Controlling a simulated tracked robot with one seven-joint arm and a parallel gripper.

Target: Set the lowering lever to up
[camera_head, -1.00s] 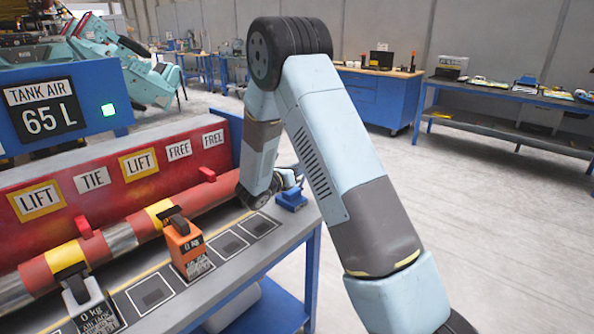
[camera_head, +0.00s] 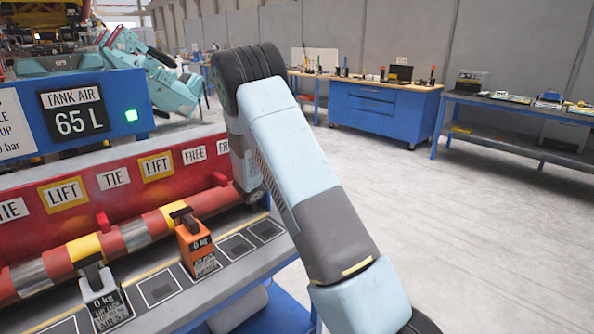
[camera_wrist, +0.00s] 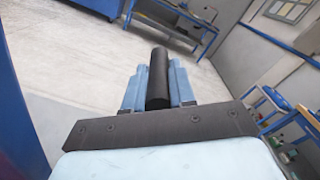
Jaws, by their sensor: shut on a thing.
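My gripper (camera_wrist: 159,72) shows in the wrist view with its two light-blue fingers closed on a black cylindrical bar (camera_wrist: 158,82). The bar lies lengthwise between the fingers and points away from the wrist. I cannot tell from the frames whether this bar is the lowering lever's handle. No lever marked for lowering, and no up mark, can be made out. In the head view my arm stands on the right of the bench, and my gripper is hidden behind it.
An orange jack (camera_head: 197,250) and a grey-white jack (camera_head: 103,300) stand on the bench by a red, banded pipe (camera_head: 130,236). Behind is a red panel with LIFT, TIE and FREE signs. A blue TANK AIR box (camera_head: 103,143) reads 65 L. Open floor (camera_head: 440,230) lies right.

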